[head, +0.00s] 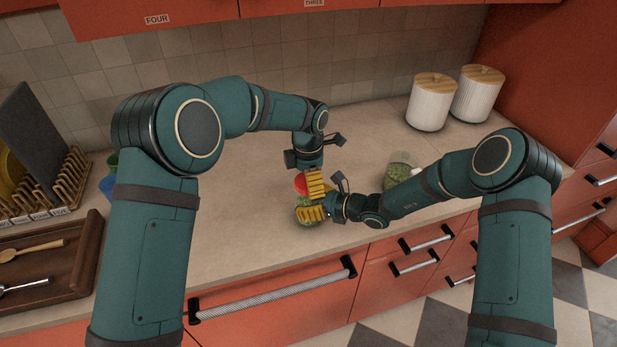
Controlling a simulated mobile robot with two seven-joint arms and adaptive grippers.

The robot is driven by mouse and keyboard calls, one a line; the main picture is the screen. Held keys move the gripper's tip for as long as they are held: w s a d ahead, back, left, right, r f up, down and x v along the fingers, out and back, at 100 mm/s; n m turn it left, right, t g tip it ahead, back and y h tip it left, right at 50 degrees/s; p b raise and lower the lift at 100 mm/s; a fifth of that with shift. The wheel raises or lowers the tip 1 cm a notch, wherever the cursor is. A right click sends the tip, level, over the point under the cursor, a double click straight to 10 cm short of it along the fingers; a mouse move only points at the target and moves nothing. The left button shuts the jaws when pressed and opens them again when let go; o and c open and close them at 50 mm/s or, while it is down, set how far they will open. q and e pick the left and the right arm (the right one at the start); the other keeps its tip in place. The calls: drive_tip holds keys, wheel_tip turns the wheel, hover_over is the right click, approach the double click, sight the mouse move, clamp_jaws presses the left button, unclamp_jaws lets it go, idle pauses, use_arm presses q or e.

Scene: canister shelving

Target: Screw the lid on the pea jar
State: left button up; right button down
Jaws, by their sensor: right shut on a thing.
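The pea jar (307,222), clear with green peas in it, stands on the counter near its front edge, partly hidden by yellow ribbed fingers. My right gripper (312,212) reaches in from the right and is shut on the jar. A red lid (300,183) shows just above the jar; whether it touches the rim is not clear. My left gripper (312,180) points down from above at the lid. Its fingers overlap the lid and the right gripper in the picture, so its grip on the lid cannot be told.
Another jar with green contents (398,168) stands behind my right forearm. Two white ribbed canisters (431,108) with wooden tops stand at the back right. A wooden cutlery tray (85,262) and a dish rack (70,180) are at the left. The counter between is mostly clear.

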use_arm(q)
drive_tip(key=c, duration=1.3)
